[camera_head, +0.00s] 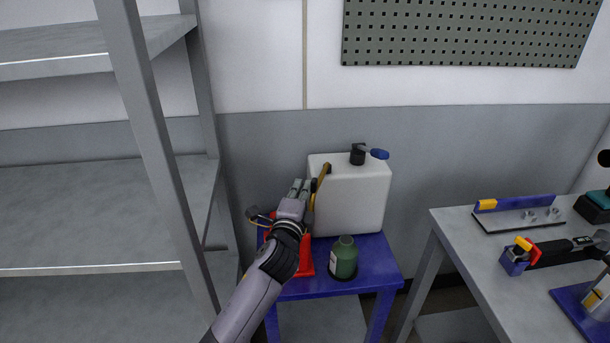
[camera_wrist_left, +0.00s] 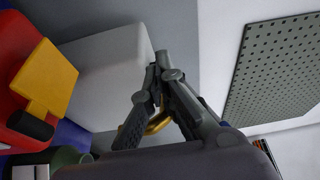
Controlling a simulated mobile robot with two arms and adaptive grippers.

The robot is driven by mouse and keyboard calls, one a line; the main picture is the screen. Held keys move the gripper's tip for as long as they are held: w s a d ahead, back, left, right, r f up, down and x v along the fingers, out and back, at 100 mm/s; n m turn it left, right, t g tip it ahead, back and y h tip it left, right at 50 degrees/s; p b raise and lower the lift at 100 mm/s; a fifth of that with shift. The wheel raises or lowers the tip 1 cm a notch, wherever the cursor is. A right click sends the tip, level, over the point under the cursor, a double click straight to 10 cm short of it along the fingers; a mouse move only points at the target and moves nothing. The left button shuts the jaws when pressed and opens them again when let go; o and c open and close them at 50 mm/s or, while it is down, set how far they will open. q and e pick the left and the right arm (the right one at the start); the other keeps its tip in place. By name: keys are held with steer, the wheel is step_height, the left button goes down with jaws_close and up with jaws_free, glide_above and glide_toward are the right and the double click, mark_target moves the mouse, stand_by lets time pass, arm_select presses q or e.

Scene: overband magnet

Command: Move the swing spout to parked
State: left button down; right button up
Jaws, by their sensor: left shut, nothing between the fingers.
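A white container (camera_head: 350,195) stands upright on a blue stand (camera_head: 380,252) against the wall. On its top is a black fitting with a blue-tipped arm (camera_head: 377,153) pointing right; it looks like the swing spout. A yellow bar (camera_head: 321,176) slants up by the container's left edge. My left gripper (camera_head: 302,186) is shut and empty at the container's left side, in front of it and close to the yellow bar. In the left wrist view its fingers (camera_wrist_left: 155,75) meet beside the white container (camera_wrist_left: 105,75), with a yellow curved piece (camera_wrist_left: 158,122) partly hidden behind them. Contact cannot be told.
A green bottle (camera_head: 344,257) stands at the stand's front, close to my left arm. A red object (camera_head: 306,256) is partly hidden behind the arm. A grey shelf (camera_head: 95,215) rises at left. A grey table (camera_head: 470,250) with tools stands at right.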

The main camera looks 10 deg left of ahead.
mark_target(312, 197)
arm_select(q)
steer(key=shift+s+d+b, duration=0.2)
steer(key=shift+d+b, duration=0.05)
steer(key=shift+d, duration=0.9)
steer(key=shift+s+d+b, duration=0.2)
steer(key=shift+d+b, duration=0.05)
steer(key=shift+d, duration=0.85)
steer(key=shift+d, duration=0.2)
steer(key=shift+d+b, duration=0.3)
steer(key=shift+d, duration=0.4)
steer(key=shift+a, duration=0.1)
steer(key=shift+s+a+r+p, duration=0.1)
steer(key=shift+s+a+p, duration=1.8)
steer(key=shift+s+a, duration=0.1)
steer(key=shift+s, duration=0.2)
steer(key=shift+s+a+p, duration=0.2)
steer(key=shift+s+a, duration=0.1)
steer(key=shift+s, duration=0.2)
